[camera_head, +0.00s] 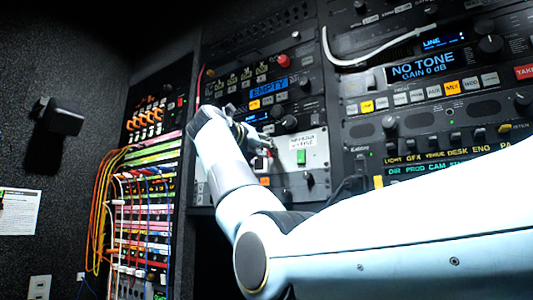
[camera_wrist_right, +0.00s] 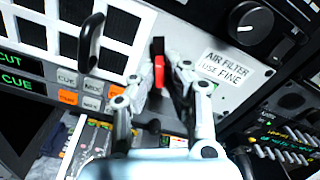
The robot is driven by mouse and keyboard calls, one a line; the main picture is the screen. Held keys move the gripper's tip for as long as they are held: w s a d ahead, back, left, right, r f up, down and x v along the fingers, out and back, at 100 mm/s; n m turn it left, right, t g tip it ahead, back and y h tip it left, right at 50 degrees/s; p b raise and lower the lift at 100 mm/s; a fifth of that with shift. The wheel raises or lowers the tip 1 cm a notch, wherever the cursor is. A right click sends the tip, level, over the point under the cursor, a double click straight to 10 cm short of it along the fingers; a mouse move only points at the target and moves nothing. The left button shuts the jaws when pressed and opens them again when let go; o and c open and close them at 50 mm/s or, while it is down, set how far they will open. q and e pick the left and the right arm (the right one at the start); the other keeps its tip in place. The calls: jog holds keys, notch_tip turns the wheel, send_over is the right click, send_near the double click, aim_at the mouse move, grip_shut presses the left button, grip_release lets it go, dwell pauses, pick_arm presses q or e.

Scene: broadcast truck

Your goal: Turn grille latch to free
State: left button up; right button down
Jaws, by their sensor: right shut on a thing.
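My right gripper (camera_head: 262,152) is at the light grey panel (camera_head: 310,135) in the head view, partly hidden behind my own wrist. In the right wrist view my right gripper (camera_wrist_right: 162,68) has its fingers on either side of a small red lever with a black top (camera_wrist_right: 158,72), and is shut on it. This lever looks like the grille latch, but no label on it can be read. It stands upright in the wrist picture, left of a label reading "AIR FILTER USE FINE" (camera_wrist_right: 225,67). My left gripper is in neither view.
A black handle (camera_wrist_right: 91,40) stands out left of the fingers in the wrist view. A black knob (camera_wrist_right: 255,21) is at upper right. A green switch (camera_head: 301,157) and a black knob (camera_head: 309,179) sit close by. Coloured cables (camera_head: 101,215) hang at left.

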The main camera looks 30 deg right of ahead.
jog(key=m, duration=0.4)
jog(key=shift+f+m+b, duration=0.15)
jog(key=shift+m+b, duration=0.2)
jog(key=shift+m, duration=0.05)
dwell(0.4)
jog(key=c, duration=1.4)
grip_release()
jog(key=shift+w, duration=0.1)
jog(key=shift+a, duration=0.1)
jog(key=v, duration=1.2)
